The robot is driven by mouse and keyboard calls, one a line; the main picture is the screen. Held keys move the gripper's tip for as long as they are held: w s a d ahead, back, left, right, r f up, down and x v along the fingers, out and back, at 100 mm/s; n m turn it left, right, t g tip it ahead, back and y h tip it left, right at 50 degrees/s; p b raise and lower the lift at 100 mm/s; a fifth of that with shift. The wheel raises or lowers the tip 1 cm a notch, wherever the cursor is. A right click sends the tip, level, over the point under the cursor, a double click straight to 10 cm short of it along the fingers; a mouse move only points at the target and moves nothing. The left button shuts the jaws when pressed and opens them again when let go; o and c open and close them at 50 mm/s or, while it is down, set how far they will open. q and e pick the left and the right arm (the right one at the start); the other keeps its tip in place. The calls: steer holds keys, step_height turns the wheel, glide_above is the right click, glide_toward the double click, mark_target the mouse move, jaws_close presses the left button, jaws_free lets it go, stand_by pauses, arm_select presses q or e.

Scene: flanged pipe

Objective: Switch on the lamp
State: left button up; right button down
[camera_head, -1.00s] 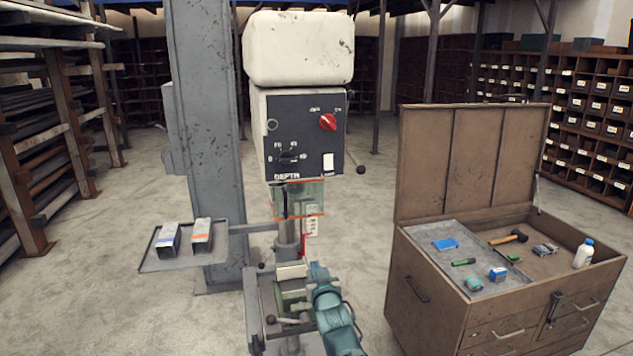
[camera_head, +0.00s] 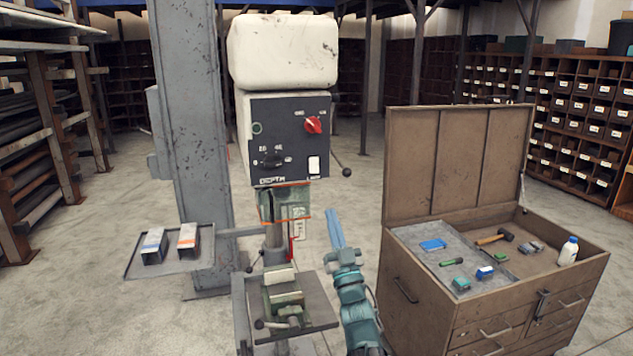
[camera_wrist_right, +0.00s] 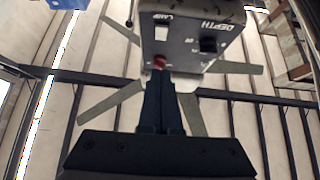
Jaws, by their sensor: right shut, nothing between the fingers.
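The drill press's dark control panel (camera_head: 290,140) faces me under a white motor cover. The lamp switch, a white rocker (camera_head: 314,164), sits at its lower right. My right gripper (camera_head: 334,217) is shut and empty, its blue fingers pointing up, below and to the right of the panel and apart from the switch. In the right wrist view the panel appears upside down, with the LAMP label, the white switch (camera_wrist_right: 162,32) and the red knob (camera_wrist_right: 159,62) beyond my dark shut fingers (camera_wrist_right: 160,85). My left gripper is out of view.
A red selector knob (camera_head: 313,125) and a black dial (camera_head: 273,162) share the panel. A black-knobbed lever (camera_head: 345,172) sticks out right of it. The drill table (camera_head: 320,315) stands below; an open tool cabinet (camera_head: 420,300) is at right. A side tray (camera_head: 133,262) holds two boxes.

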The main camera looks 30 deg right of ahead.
mark_target(314, 167)
steer(key=shift+w+r, duration=0.1)
steer(key=p+x, duration=0.2)
steer(key=x, duration=0.2)
steer(key=w+f+p+x, duration=0.1)
steer(key=x, duration=0.3)
steer(key=f+p+x, duration=0.1)
steer(key=p+x, duration=0.1)
steer(key=x, duration=0.2)
steer(key=shift+w+d+r+p, duration=0.1)
steer(key=shift+w+d+p, duration=0.15)
steer(key=shift+p, duration=0.1)
steer(key=shift+w+d, duration=0.1)
steer(key=shift+w, duration=0.3)
steer(key=shift+s, duration=0.1)
